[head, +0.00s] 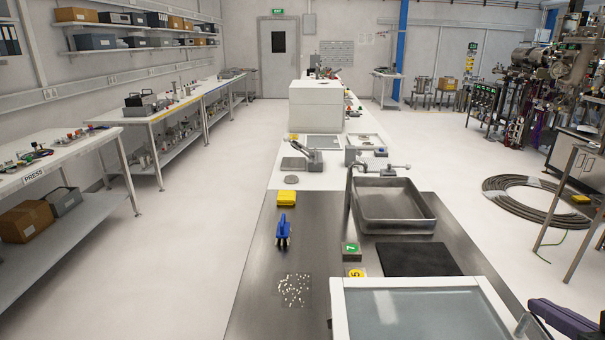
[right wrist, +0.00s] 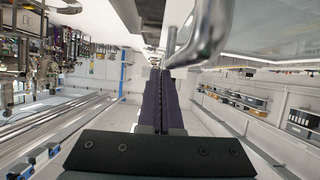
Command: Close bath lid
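The bath's white rim (head: 405,283) and grey, glassy panel (head: 425,318) fill the bottom right of the head view, cut off by the frame edge. I cannot tell from this whether the panel is the lid lying flat or raised. A grey bar (head: 522,324) stands at its right side. My right gripper (head: 540,308), with purple fingers, is right of this bar. In the right wrist view its fingers (right wrist: 159,75) are together with a thin seam and nothing visible between them. A curved metal bar (right wrist: 200,42) passes close beside the fingertips; contact is unclear. My left gripper is out of view.
A blue tool (head: 283,230) and white bits (head: 294,290) are on the steel bench (head: 262,265). The floor to the right has a coiled hose (head: 520,203).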

